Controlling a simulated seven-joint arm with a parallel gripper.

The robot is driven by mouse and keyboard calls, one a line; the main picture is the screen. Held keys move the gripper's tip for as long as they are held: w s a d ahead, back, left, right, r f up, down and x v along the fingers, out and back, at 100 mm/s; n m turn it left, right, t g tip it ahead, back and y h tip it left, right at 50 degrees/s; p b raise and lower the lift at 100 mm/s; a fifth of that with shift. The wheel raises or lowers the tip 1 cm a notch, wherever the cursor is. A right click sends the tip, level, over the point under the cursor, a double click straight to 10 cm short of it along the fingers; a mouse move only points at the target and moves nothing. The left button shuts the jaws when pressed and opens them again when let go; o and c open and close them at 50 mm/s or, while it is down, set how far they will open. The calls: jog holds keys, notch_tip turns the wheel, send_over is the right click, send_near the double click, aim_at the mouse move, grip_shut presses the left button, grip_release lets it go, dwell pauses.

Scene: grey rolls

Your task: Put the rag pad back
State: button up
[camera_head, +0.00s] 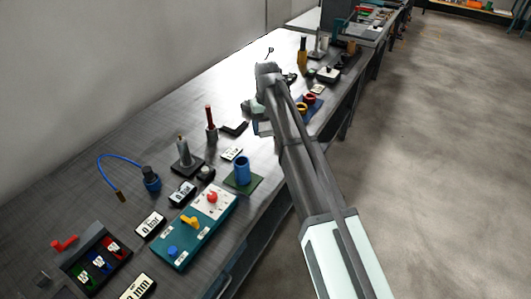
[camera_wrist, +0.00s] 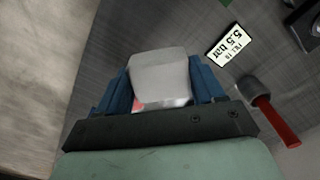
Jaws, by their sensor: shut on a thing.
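In the wrist view, a pale grey block (camera_wrist: 160,70), seemingly the rag pad, sits between the blue fingers of my gripper (camera_wrist: 164,80). The gripper is shut on it. A small reddish patch shows at the pad's lower left edge. The pad is over the dark grey bench top; I cannot tell how high. In the head view, my arm reaches over the middle of the bench and mostly hides the gripper and pad.
A red-handled tool (camera_wrist: 275,120) and a "5.5 bar" card (camera_wrist: 232,45) are right of the gripper. Yellow and red rings (camera_head: 304,103) lie right of my arm.

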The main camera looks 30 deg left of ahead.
aim_at(266, 152)
jog(key=shift+w+a, duration=0.45)
jog(key=shift+f, duration=4.9)
jog(key=shift+f, duration=0.1)
jog(key=o, duration=1)
notch_tip(266, 152, up, 12)
jog(key=shift+r, duration=0.15)
jog(key=shift+d, duration=0.1)
